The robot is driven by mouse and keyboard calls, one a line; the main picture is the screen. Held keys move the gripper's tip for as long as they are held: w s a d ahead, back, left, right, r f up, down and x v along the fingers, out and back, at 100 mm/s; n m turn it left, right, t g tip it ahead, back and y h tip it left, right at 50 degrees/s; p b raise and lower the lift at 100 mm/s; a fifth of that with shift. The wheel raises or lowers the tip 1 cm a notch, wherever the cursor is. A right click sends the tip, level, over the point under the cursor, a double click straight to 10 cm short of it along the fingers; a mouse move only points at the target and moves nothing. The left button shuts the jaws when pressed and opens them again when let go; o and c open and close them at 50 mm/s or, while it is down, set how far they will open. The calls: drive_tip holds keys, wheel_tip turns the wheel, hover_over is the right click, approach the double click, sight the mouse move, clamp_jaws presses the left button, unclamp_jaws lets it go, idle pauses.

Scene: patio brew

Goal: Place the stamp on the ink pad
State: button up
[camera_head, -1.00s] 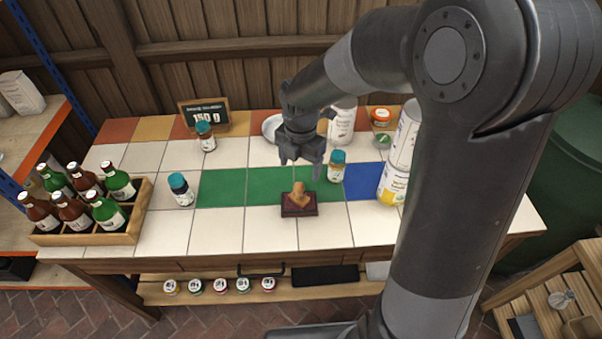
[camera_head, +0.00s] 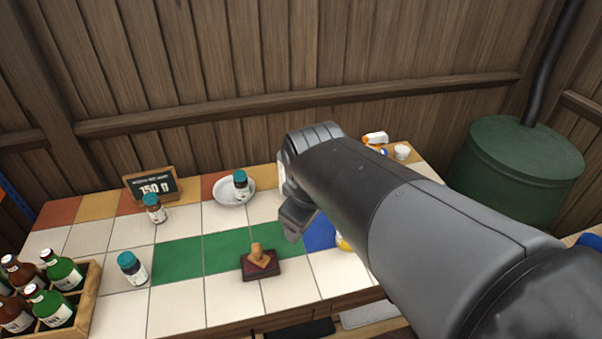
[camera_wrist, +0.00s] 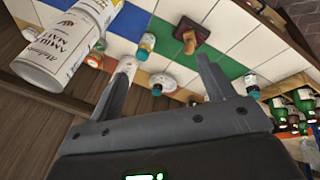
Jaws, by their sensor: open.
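The stamp (camera_head: 258,254), with a light wooden knob, rests on top of the dark maroon ink pad (camera_head: 262,268) near the front of the tiled table. In the wrist view the stamp (camera_wrist: 186,38) and ink pad (camera_wrist: 200,31) show at the top, beyond the fingertips. I cannot tell how squarely the stamp sits. My gripper (camera_wrist: 162,60) is open, with nothing between its fingers, and is apart from the stamp. In the head view my gripper (camera_head: 296,217) is up and to the right of the stamp, mostly hidden by my arm.
A teal-capped jar (camera_head: 240,184) stands on a white plate (camera_head: 224,197) behind. Two more jars (camera_head: 153,208) (camera_head: 132,267) stand left, by a bottle crate (camera_head: 88,296) and a price sign (camera_head: 152,187). A large white container (camera_wrist: 62,45) is close in the wrist view.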

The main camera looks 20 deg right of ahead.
drive_tip(key=s+d+r+m+t, duration=0.1)
drive_tip(key=s+d+r+m, duration=0.1)
drive_tip(key=s+m, duration=0.4)
drive_tip(key=shift+m+y, duration=0.4)
drive_tip(key=shift+m, duration=0.6)
drive_tip(key=shift+d+r, duration=0.1)
